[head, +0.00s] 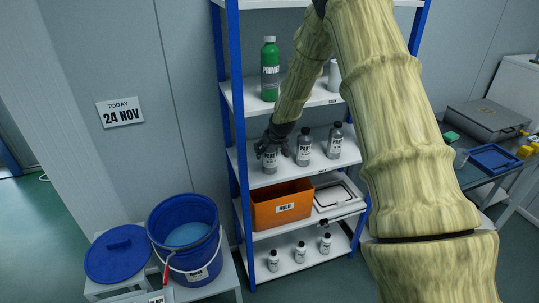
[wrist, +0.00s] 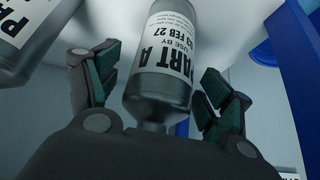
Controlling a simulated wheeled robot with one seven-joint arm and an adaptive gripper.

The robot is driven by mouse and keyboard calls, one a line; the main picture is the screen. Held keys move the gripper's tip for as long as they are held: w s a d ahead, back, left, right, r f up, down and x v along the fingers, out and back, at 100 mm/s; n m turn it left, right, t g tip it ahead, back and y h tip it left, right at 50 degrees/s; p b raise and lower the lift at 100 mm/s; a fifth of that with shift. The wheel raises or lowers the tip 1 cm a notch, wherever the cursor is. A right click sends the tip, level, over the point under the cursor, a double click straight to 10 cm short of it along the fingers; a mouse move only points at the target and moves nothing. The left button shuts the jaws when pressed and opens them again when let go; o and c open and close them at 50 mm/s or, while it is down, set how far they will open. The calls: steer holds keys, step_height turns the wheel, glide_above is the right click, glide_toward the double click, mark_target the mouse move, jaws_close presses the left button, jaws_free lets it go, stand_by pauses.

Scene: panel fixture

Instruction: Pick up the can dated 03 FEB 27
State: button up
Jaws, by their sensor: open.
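The can dated 03 FEB 27 (wrist: 165,62) is grey with a white label reading PART A and USE BY 03 FEB 27, though the first digit is partly cut by the can's curve. It appears upside down in the wrist view. My gripper (wrist: 160,78) is open, with one finger on each side of this can; the right finger looks close to it. In the head view my gripper (head: 271,147) is at the leftmost can (head: 270,162) on the middle shelf, partly covering it.
Two similar cans stand to the right, a middle one (head: 304,150) and a right one (head: 335,144). A neighbouring can (wrist: 25,35) shows at the wrist view's left. A blue post (head: 232,130) is close on the left. An orange bin (head: 283,205) sits below.

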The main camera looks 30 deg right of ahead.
steer(key=shift+w+f, duration=0.15)
steer(key=shift+f, duration=0.05)
steer(key=c, duration=1.3)
steer(key=shift+c, duration=0.7)
steer(key=shift+r, duration=0.15)
